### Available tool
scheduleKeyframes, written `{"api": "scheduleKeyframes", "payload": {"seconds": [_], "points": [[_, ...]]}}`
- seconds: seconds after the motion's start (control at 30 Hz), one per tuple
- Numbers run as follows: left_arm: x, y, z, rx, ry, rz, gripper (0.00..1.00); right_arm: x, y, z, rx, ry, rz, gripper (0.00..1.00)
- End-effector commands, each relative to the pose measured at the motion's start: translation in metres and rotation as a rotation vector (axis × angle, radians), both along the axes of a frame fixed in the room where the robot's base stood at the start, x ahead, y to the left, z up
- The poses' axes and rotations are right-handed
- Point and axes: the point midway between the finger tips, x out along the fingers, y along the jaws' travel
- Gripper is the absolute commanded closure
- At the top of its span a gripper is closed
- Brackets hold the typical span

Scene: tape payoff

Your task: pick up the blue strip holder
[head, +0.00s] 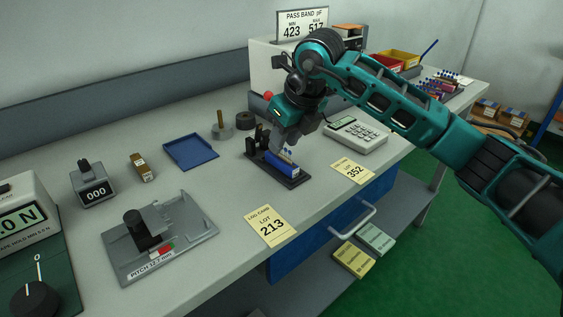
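The blue strip holder (281,167) sits in a dark base (293,182) near the middle of the bench, with small pale pieces standing at its top. My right gripper (284,143) points down just above and behind the holder. Its grey fingers are small and overlap the parts behind them, so I cannot tell whether they are open or touch the holder. My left gripper is not in view.
A blue tray (190,151) and a grey pitch fixture (160,238) lie to the left. A calculator-like device (357,133) stands right. Bare bench lies left of the base.

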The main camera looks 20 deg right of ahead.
Motion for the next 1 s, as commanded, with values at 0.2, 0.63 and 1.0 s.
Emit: {"api": "scheduleKeyframes", "payload": {"seconds": [0.2, 0.63, 1.0], "points": [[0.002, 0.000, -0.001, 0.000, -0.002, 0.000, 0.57, 0.010, 0.004, -0.023, 0.001, 0.001, 0.000, 0.66], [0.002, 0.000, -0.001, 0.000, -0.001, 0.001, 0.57, 0.010, 0.004, -0.024, 0.000, -0.001, 0.000, 0.83], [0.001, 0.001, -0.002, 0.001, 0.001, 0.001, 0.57, 0.010, 0.004, -0.023, 0.001, -0.002, 0.000, 1.00]]}}
